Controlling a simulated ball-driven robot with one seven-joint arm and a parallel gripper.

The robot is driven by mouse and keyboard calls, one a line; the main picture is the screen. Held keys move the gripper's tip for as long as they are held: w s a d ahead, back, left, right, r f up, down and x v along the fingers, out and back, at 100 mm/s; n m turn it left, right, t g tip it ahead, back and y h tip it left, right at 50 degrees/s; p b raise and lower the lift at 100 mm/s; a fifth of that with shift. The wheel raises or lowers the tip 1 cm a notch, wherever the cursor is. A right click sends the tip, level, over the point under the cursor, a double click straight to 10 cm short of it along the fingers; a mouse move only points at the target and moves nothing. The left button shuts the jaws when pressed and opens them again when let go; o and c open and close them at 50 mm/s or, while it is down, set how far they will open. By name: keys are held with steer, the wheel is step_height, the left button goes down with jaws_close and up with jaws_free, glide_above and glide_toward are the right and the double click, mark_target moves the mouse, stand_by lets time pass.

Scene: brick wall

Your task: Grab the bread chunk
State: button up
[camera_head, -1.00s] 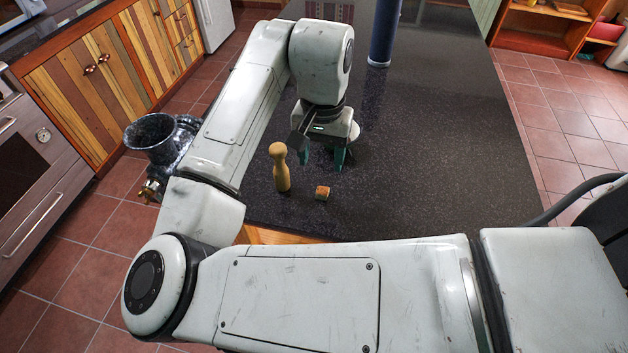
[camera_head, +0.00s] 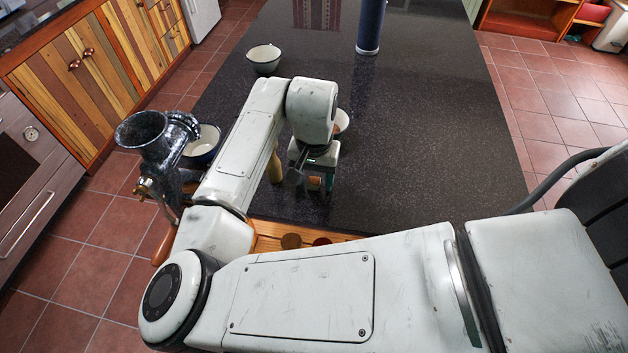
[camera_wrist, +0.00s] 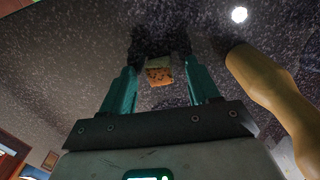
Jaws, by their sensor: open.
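The bread chunk (camera_wrist: 159,76) is a small orange-brown piece with a paler side, on the dark speckled countertop. In the wrist view it shows between my two teal fingers, nearer their tips, with a gap on each side. In the head view the bread chunk (camera_head: 314,183) shows small and partly covered, just below my gripper (camera_head: 315,180). My gripper (camera_wrist: 160,80) is open, its fingers on either side of the chunk. I cannot tell how far the fingertips are above the counter.
A wooden pestle-like piece (camera_head: 274,165) stands close left of my gripper; it shows at the right of the wrist view (camera_wrist: 265,95). A dark meat grinder (camera_head: 155,145), a white bowl (camera_head: 206,142) and another bowl (camera_head: 263,58) are left. A blue cylinder (camera_head: 370,25) stands far back. The counter's right side is clear.

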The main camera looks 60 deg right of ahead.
steer(key=c, duration=1.1)
steer(key=shift+r, duration=0.1)
